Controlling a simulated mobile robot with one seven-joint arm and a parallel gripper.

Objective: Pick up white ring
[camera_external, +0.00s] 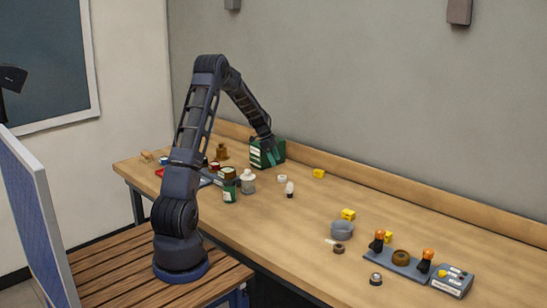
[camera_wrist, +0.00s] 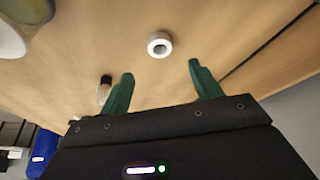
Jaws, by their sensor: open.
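The white ring (camera_external: 282,178) lies on the wooden table, near the middle. In the wrist view the white ring (camera_wrist: 159,45) shows beyond the fingertips, roughly between them and apart from both. My gripper (camera_external: 267,144) is above the table near the green box in the outside view, its fingers hard to make out there. In the wrist view my gripper (camera_wrist: 160,70) has its two green fingers spread wide with nothing between them.
A small white-and-dark bulb (camera_external: 290,188) stands near the ring, and shows beside the left finger in the wrist view (camera_wrist: 104,90). A green box (camera_external: 272,155), a white jar (camera_external: 248,184), a green can (camera_external: 229,192) and a yellow block (camera_external: 319,173) are around it.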

